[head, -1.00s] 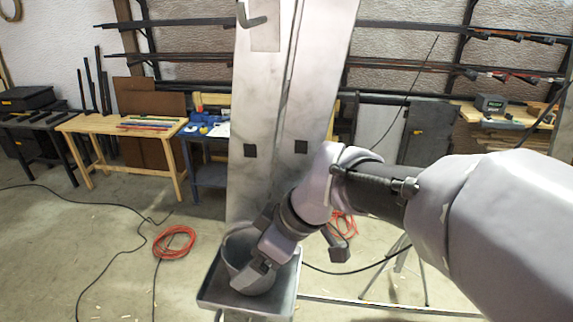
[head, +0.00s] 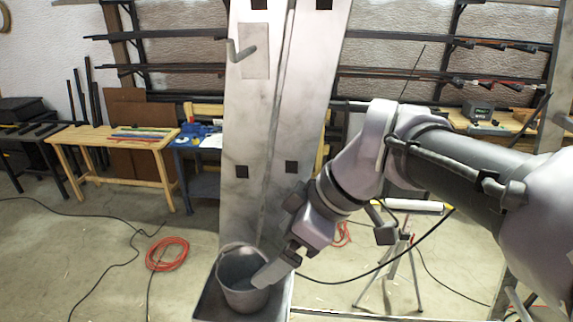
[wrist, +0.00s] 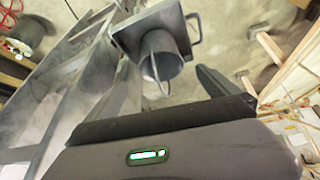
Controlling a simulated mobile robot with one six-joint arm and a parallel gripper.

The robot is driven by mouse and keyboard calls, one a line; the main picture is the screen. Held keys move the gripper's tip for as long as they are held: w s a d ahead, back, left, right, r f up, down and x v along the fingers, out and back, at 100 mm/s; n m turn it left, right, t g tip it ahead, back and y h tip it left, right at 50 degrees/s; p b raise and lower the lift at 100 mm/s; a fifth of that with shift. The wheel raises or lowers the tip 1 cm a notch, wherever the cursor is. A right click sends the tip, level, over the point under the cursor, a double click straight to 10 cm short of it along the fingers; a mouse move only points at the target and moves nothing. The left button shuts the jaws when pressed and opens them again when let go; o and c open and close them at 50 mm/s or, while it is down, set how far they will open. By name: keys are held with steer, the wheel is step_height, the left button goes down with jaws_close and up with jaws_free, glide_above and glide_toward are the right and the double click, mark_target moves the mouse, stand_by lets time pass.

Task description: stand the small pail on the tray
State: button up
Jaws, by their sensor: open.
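The small grey metal pail (head: 243,284) stands upright on the grey tray (head: 287,304), inside its raised rim, low in the head view. The wrist view shows the open mouth of the pail (wrist: 163,58), its thin wire bail, and the tray (wrist: 124,34) behind it. My gripper (head: 268,273) is open, beside the pail's upper right in the head view. In the wrist view its two dark fingers lie left and right, with the pail's mouth between and beyond their tips. I see nothing held. Whether a finger touches the pail or bail I cannot tell.
A tall grey metal panel (head: 262,130) with a bent hook (head: 242,50) rises behind the tray. A wooden workbench (head: 110,140) stands at left, a folding stand (head: 400,250) at right. Orange cable (head: 167,254) and black cords lie on the open floor.

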steer(key=s+d+f+m+t+h, duration=0.2)
steer(key=s+d+m, duration=0.3)
steer(key=m, duration=0.4)
steer(key=s+d+f+m+t+h, duration=0.2)
steer(key=s+d+f+m, duration=0.2)
steer(key=s+d+m, duration=0.2)
steer(key=d+m, duration=0.2)
steer(key=m, duration=0.2)
steer(key=shift+s+f, duration=0.2)
steer(key=shift+f, duration=0.1)
